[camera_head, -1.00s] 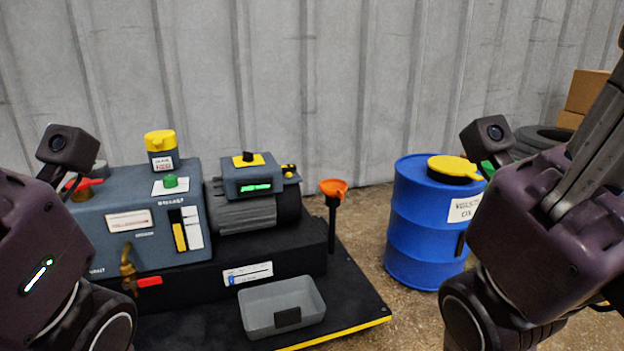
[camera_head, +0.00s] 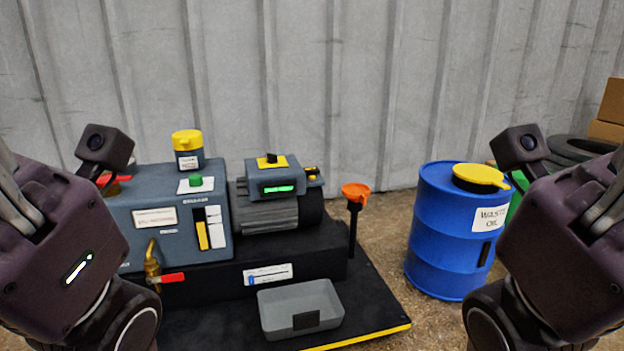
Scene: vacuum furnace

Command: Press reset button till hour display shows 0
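A small green-lit display (camera_head: 278,189) is on the front of a grey-blue box (camera_head: 289,174) on top of the motor. Its digits are too small to read. A black knob or button (camera_head: 271,158) sits on a yellow plate on top of this box. A small yellow and black part (camera_head: 312,173) is at the box's right side. I cannot tell from any label which one is the reset button. My two arms flank the machine at the left and right picture edges, apart from it. The fingertips of both grippers are out of view.
An orange funnel (camera_head: 355,190), grey tray (camera_head: 300,296) and blue waste-oil drum (camera_head: 440,250) are nearby. Space before the motor box is open.

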